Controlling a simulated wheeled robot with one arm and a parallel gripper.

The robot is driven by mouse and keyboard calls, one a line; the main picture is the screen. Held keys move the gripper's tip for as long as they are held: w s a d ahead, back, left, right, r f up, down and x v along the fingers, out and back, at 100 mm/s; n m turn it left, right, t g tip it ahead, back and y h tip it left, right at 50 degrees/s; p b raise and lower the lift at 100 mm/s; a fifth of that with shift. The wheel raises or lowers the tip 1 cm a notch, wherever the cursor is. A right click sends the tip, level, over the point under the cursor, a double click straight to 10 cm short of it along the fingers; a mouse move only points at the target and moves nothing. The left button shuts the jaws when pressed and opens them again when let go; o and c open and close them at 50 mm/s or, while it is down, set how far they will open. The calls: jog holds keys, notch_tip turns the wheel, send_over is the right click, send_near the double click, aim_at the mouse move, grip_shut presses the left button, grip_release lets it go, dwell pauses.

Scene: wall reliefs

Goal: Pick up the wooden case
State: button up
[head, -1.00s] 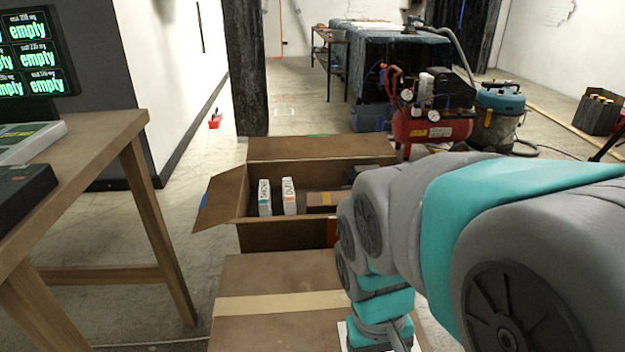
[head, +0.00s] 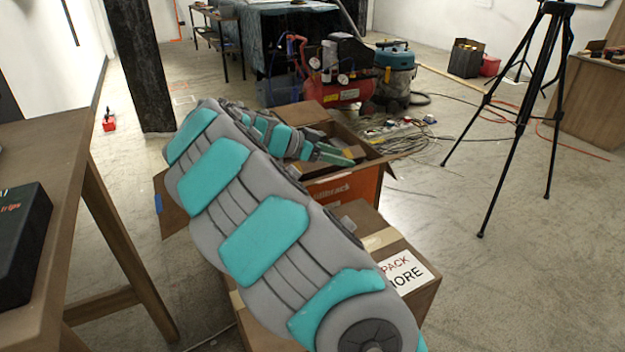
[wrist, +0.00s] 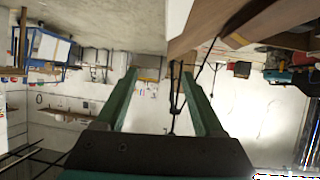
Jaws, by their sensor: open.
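I cannot make out a thing that is surely the wooden case. Small brown box-like items (head: 352,153) show inside the open cardboard box (head: 377,174), partly behind my arm. My gripper (head: 338,158) is over that box in the head view, its green fingers pointing right. In the wrist view my gripper (wrist: 160,74) has its fingers spread with nothing between them. A brown panel (wrist: 205,22) crosses the upper part of that view; I cannot tell what it belongs to. My arm hides much of the open box's inside.
A closed carton (head: 415,303) with a printed white label stands in front of the open box. A wooden table (head: 70,165) is at the left. A black tripod (head: 520,110) stands at the right. A red compressor (head: 340,90) and cables lie behind. The floor at right front is clear.

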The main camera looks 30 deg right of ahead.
aim_at(297, 173)
jog(key=shift+m+t+h, duration=0.6)
jog(key=shift+t, duration=0.3)
jog(key=w+f, duration=0.1)
jog(key=w, duration=0.1)
jog(key=w+f, duration=0.1)
jog(key=w, duration=0.2)
jog(key=w+a+f, duration=0.1)
jog(key=w, duration=0.1)
jog(key=shift+w+f, duration=0.25)
jog(key=shift+f, duration=0.15)
jog(key=w+a+f, duration=0.1)
jog(key=w, duration=0.1)
jog(key=w+a+f+m+t, duration=0.1)
jog(key=w+f, duration=0.1)
jog(key=w+a+f+t, duration=0.1)
jog(key=w+f, duration=0.1)
jog(key=w, duration=0.1)
jog(key=shift+a, duration=0.15)
jog(key=shift+p+x, duration=0.9)
jog(key=shift+x, duration=2.85)
grip_shut()
